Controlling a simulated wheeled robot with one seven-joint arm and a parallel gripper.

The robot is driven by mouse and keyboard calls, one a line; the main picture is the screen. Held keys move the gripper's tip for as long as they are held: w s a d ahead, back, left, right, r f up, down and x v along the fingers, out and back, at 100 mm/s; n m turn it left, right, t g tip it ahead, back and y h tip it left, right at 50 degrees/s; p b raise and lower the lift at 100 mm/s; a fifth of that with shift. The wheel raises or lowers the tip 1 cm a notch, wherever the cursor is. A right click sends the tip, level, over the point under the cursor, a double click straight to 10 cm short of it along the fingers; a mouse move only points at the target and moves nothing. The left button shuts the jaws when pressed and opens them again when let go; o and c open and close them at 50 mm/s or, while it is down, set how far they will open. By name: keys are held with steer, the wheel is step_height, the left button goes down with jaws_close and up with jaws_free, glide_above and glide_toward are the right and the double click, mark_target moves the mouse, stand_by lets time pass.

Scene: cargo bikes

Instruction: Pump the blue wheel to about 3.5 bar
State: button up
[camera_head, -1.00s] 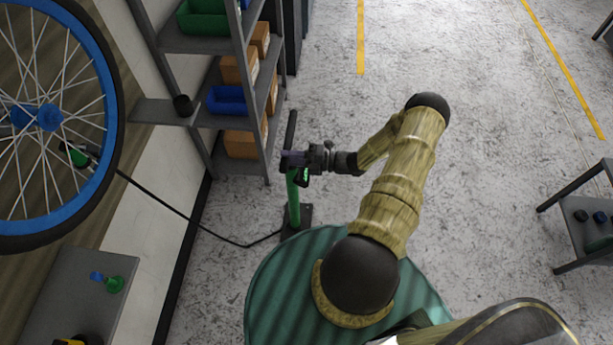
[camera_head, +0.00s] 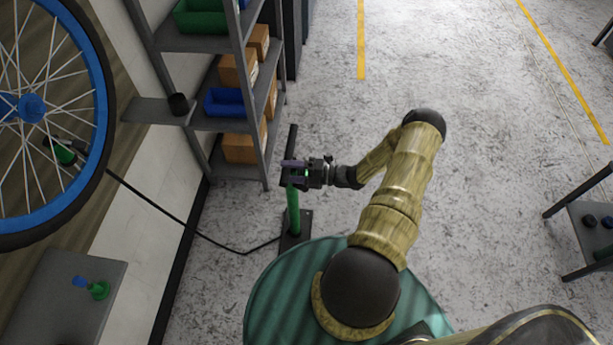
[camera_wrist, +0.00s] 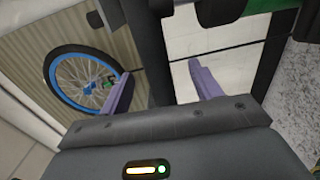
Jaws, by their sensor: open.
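The blue wheel (camera_head: 102,95), with blue rim, black tyre and white spokes, hangs upright at the left of the head view; it also shows in the wrist view (camera_wrist: 58,93). A black hose runs from there to the green floor pump (camera_head: 293,208), whose black handle (camera_head: 292,140) is a long bar on top. My gripper (camera_head: 293,173) is open at the handle, its purple fingers apart. In the wrist view a dark bar (camera_wrist: 148,50) passes between the fingers. I cannot tell whether they touch it. No pressure reading is legible.
A grey shelf rack (camera_head: 195,43) with bins and boxes stands behind the pump. A grey bench (camera_head: 65,300) with a small green and blue item (camera_head: 97,289) is at lower left. A dark table (camera_head: 583,235) is at right. The floor between is clear.

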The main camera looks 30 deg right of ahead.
steer(key=b+v, duration=0.1)
steer(key=v, duration=0.8)
stand_by(0.5)
steer(key=shift+a+r, duration=0.1)
steer(key=shift+r, duration=0.05)
